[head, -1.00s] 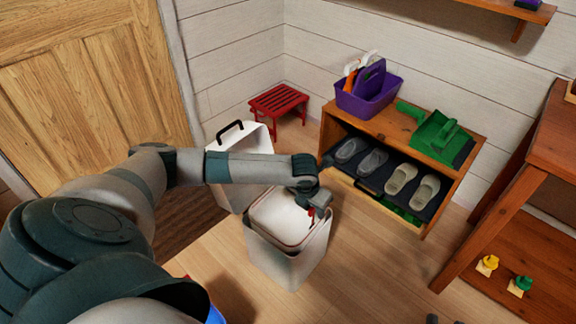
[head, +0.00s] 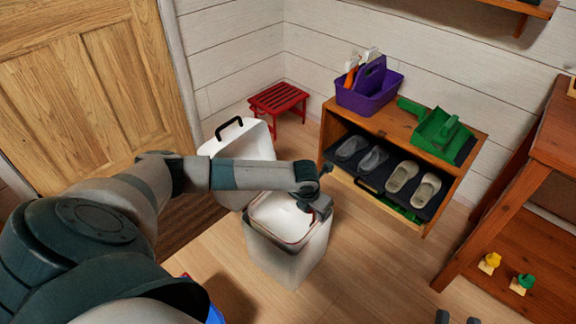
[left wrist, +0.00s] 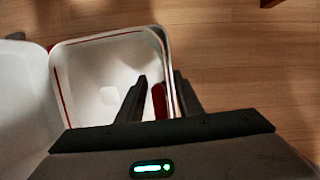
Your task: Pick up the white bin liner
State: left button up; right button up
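The white bin liner (head: 275,216) sits inside the white bin (head: 290,262) on the floor. In the left wrist view the liner (left wrist: 100,85) shows a pale inside, a red line along its edge and a red strip at its right side. My left gripper (head: 321,207) is at the right rim of the liner. In the left wrist view its fingers (left wrist: 160,82) are apart, with the red strip and rim between them; contact cannot be told.
The bin's lid (head: 240,145), with a black handle, stands open behind the liner. A red stool (head: 278,98) is by the wall. A shoe cabinet (head: 455,160) with a purple caddy (head: 368,95) stands close right. A wooden table (head: 555,140) is far right.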

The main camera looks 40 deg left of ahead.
pick_arm(q)
grip_shut()
jog(key=shift+r, duration=0.1)
dwell(1.2)
